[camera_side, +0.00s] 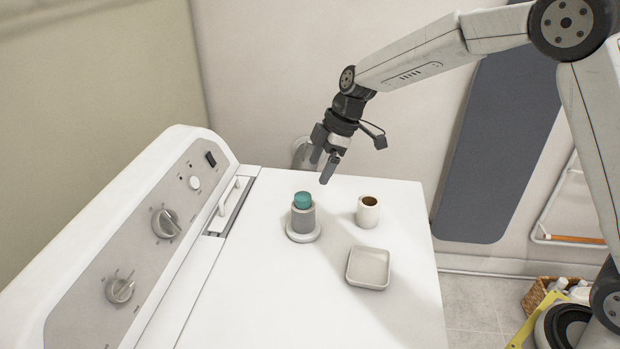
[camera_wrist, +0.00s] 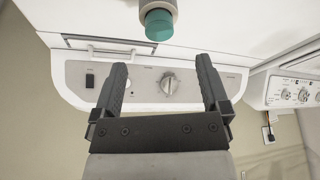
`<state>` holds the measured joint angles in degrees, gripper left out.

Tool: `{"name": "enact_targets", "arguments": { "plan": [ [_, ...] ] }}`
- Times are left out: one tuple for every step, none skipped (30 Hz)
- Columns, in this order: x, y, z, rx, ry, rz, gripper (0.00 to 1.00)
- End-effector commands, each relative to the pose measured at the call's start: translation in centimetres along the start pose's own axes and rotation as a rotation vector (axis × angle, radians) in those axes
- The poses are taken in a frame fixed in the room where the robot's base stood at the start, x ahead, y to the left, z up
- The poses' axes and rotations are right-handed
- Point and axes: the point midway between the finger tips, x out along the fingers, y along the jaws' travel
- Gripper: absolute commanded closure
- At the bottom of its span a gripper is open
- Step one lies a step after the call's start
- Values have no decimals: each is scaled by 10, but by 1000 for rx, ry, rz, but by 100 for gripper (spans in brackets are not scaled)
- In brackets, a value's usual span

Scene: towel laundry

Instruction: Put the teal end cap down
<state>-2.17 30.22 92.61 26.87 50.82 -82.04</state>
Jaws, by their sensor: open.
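The teal end cap (camera_side: 303,200) sits on top of a grey cylinder (camera_side: 303,219) with a wide round base, standing upright on the white machine top (camera_side: 250,300). In the wrist view the teal cap (camera_wrist: 159,25) shows at the top edge, beyond the fingertips. My gripper (camera_side: 322,168) is open and empty. It hangs above and a little behind the cap, to its right in the side view, and is apart from it. In the wrist view both fingers of my gripper (camera_wrist: 162,75) are spread wide with nothing between them.
A white cup (camera_side: 367,212) with a brown inside and a shallow square dish (camera_side: 368,268) stand to the right of the cylinder. The control panel (camera_side: 150,240) rises along the left. The front of the machine top is clear.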

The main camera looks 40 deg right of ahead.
Motion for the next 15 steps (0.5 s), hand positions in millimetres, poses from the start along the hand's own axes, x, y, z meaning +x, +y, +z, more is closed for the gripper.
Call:
{"name": "enact_targets", "arguments": {
  "plan": [
    [2, 0, 0, 1, -1, -1, 4],
    [4, 0, 0, 1, -1, -1, 4],
    [7, 0, 0, 1, -1, -1, 4],
    [9, 0, 0, 1, -1, -1, 4],
    [12, 0, 0, 2, -1, -1, 4],
    [15, 0, 0, 2, -1, -2, 4],
    [18, 0, 0, 2, -1, -2, 4],
    [20, 0, 0, 3, -1, -2, 4],
    [23, 0, 0, 3, -1, -1, 4],
    [24, 0, 0, 3, -1, 0, 4],
    [25, 0, 0, 3, 0, 0, 4],
    [26, 0, 0, 3, 0, 0, 4],
    [26, 0, 0, 3, 0, 1, 4],
    [26, 0, 0, 3, 0, 1, 4],
    [26, 0, 0, 3, 0, 1, 4]
  ]
}}
